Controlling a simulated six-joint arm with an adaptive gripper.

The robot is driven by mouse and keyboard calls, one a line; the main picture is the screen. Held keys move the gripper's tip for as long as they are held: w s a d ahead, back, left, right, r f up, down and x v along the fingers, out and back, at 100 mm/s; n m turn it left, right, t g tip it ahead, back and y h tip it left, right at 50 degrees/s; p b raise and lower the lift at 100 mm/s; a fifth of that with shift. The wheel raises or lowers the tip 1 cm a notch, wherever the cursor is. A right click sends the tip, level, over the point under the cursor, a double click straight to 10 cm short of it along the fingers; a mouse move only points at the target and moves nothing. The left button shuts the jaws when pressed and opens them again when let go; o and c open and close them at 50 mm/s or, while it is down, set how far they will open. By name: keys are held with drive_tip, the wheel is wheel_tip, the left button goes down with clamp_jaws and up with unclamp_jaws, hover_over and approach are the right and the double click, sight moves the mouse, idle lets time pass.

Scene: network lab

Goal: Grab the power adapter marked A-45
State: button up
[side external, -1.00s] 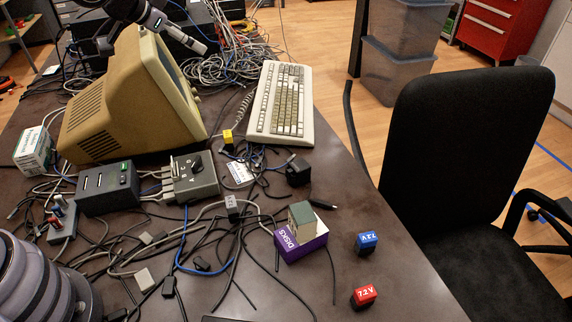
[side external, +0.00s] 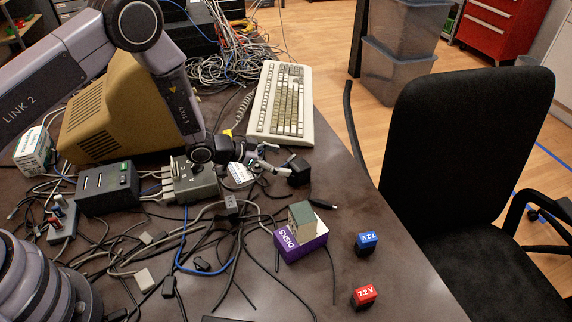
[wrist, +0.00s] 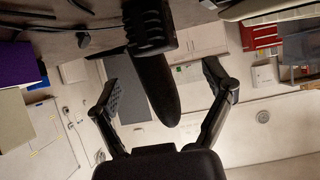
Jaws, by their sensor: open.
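A black block-shaped adapter (side external: 298,172) sits on the desk just right of the grey switch box, in front of the keyboard. No A-45 marking can be read on it. My gripper (side external: 270,157) is low over the desk, just left of this block, with its fingers pointing toward it. In the wrist view my gripper (wrist: 161,76) is open, with nothing between its fingers. The ribbed black block (wrist: 151,27) stands ahead of and above the fingertips there, apart from them. Another dark adapter with a pale label (side external: 232,206) lies among the cables; its label is unreadable.
The grey switch box (side external: 189,181) is under my wrist. The keyboard (side external: 281,104) lies behind the block. A purple DISKS box (side external: 301,247) stands in front, with blue (side external: 366,241) and red (side external: 364,295) 7.2V batteries to its right. Loose cables cover the desk's middle.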

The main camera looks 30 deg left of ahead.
sight(305, 167)
drive_tip(key=shift+w+d+f, duration=0.2)
drive_tip(key=shift+f, duration=0.2)
drive_tip(key=shift+w+d+f, duration=0.2)
drive_tip(key=shift+f, duration=0.2)
drive_tip(key=shift+x, duration=3.1)
drive_tip(key=c, duration=1.3)
